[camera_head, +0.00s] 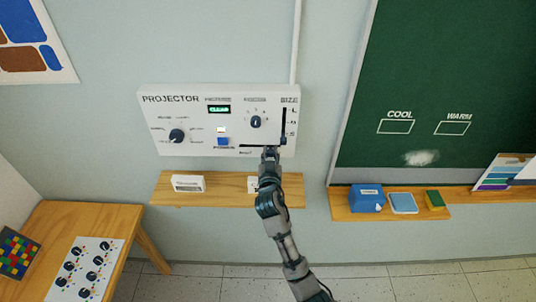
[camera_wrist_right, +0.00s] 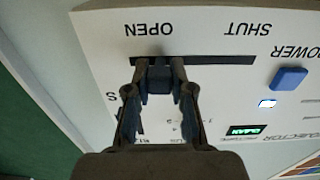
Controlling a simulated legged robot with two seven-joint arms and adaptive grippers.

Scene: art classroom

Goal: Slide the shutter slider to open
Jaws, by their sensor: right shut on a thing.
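The white projector panel (camera_head: 190,98) is on the wall and has a horizontal black shutter slot (camera_head: 250,146) near its lower right edge. In the wrist view the slot (camera_wrist_right: 215,62) is seen upside down, with an OPEN label and a SHUT label beside it. My right gripper (camera_head: 270,150) is at the slot. The wrist view shows its fingers (camera_wrist_right: 157,68) closed on the blue slider knob (camera_wrist_right: 159,82), at the OPEN end of the slot. The fingers partly cover the knob. My left gripper is not in view.
The panel also has a blue power button (camera_head: 223,141), dark dials and a vertical size slider (camera_head: 284,139) close to my right gripper. A wooden shelf (camera_head: 220,196) is just below. A chalkboard (camera_head: 450,85) is on the right, and a wooden table (camera_head: 95,218) on the left.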

